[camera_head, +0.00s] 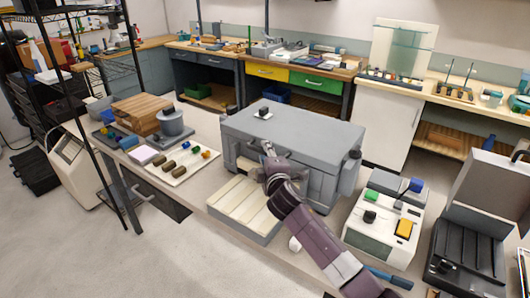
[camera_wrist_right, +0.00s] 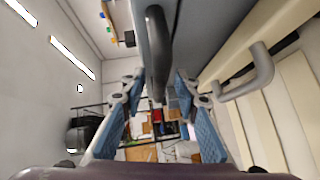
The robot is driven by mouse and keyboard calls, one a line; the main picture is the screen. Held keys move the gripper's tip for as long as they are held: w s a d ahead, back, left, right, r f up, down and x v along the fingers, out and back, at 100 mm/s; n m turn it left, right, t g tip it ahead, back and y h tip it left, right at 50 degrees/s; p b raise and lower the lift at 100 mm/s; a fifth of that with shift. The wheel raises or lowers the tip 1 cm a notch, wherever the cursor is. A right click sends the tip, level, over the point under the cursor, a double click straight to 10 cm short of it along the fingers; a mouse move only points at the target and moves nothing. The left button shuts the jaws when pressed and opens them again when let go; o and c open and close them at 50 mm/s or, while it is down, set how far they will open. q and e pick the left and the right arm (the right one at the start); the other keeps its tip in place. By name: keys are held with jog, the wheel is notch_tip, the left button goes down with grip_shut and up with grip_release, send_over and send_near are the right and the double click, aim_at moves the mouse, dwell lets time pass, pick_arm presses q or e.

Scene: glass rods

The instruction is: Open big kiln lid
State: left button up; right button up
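The big kiln (camera_head: 300,130) is a large grey box in the middle of the bench, and its flat lid (camera_head: 320,122) lies closed on top. My right arm reaches up from the lower right, and my right gripper (camera_head: 268,155) is at the kiln's front face, just below the lid's front edge. In the right wrist view the gripper (camera_wrist_right: 158,90) is open, its blue-padded fingers on either side of a dark curved handle (camera_wrist_right: 157,45). Gaps show between handle and fingers. The gripper hides this handle in the head view. My left gripper is not in view.
A cream slatted panel (camera_head: 238,200) extends in front of the kiln; a grey handle (camera_wrist_right: 262,72) shows beside it in the wrist view. A tray with rods (camera_head: 180,165) is left, a white control box (camera_head: 375,235) right. A black open case (camera_head: 465,255) stands farther right.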

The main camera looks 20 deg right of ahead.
jog(key=shift+w, duration=0.15)
jog(key=shift+c, duration=1.1)
jog(key=c, duration=0.5)
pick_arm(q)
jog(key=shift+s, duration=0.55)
pick_arm(e)
grip_shut()
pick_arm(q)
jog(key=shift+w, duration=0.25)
